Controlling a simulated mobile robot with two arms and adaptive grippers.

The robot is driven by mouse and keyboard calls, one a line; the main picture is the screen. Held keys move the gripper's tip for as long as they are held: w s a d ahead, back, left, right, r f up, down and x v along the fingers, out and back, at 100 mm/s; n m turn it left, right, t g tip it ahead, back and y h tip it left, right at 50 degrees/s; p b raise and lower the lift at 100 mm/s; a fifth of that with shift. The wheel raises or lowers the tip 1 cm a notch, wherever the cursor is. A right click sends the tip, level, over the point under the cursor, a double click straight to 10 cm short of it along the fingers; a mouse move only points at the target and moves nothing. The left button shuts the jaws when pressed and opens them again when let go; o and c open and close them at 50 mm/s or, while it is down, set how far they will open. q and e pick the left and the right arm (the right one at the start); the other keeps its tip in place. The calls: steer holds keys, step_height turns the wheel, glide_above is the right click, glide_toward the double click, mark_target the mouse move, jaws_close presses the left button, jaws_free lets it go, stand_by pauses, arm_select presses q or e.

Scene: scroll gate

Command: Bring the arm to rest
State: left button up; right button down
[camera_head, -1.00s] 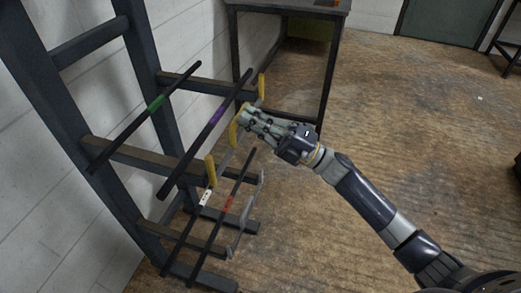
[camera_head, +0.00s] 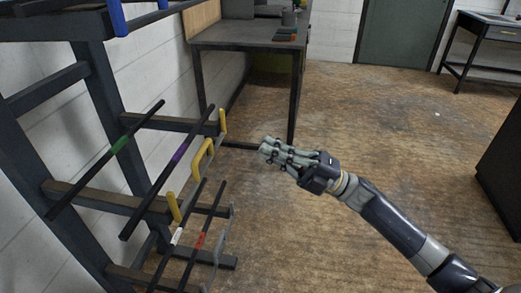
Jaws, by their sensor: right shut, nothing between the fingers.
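My right arm (camera_head: 400,222) comes in from the lower right, and its gripper (camera_head: 266,150) is shut and empty. The gripper hangs in open air to the right of the dark rack (camera_head: 92,200), apart from it. A yellow handle (camera_head: 203,157) on the rack is just left of the fingertips, with a visible gap between. My left gripper is not in view.
The rack holds dark rods with green (camera_head: 119,145), purple (camera_head: 178,153), white and red (camera_head: 200,241) bands. Yellow stops (camera_head: 174,207) stick up at its bar ends. A dark table (camera_head: 245,42) stands behind. The floor (camera_head: 400,120) right of the rack is clear.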

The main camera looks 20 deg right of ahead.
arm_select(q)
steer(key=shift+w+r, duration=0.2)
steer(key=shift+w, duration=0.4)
